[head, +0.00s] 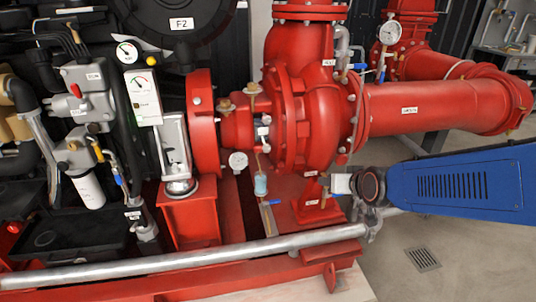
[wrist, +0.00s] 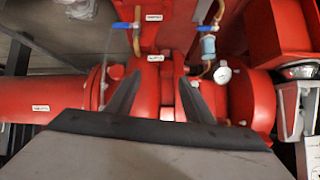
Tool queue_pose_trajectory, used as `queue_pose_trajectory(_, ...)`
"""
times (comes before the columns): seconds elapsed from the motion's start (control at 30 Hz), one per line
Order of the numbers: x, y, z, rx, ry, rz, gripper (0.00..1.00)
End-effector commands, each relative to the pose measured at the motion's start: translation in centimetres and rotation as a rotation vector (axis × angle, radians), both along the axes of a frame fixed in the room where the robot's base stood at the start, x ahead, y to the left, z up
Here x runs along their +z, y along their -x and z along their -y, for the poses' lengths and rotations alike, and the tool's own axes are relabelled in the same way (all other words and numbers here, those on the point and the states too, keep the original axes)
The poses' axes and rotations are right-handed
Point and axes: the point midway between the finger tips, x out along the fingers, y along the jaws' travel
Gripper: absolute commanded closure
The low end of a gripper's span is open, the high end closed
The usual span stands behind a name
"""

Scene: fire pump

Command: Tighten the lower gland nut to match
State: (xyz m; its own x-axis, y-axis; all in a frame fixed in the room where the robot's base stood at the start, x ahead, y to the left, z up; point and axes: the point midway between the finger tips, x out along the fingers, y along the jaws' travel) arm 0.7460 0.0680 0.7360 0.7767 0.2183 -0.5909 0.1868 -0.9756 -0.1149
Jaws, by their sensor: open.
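The red pump (head: 318,120) stands in the middle of the head view. Its shaft housing (head: 237,130) joins the casing on the left, with small brass and metal fittings (head: 263,132) at the joint. I cannot tell for certain which fitting is the lower gland nut; it is too small to make out. In the wrist view, my gripper (wrist: 160,77) is open and empty. Its two dark fingers are spread in front of the red casing (wrist: 154,95), left of the housing with the gauge.
A small dial gauge (head: 238,160) and a blue cylinder (head: 261,185) on a thin line hang below the housing. The red discharge pipe (head: 430,106) runs right. A silver rail (head: 200,262) crosses the front. Black engine parts crowd the left. Open floor (head: 465,245) lies at lower right.

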Motion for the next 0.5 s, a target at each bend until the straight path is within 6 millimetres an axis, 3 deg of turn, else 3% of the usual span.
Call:
queue_pose_trajectory(0.2, -1.8, -4.4, -4.5, 0.014, -0.037, 0.13, 0.52)
queue_pose_trajectory(0.5, -4.1, -8.3, -10.1, 0.02, -0.074, 0.322, 0.52)
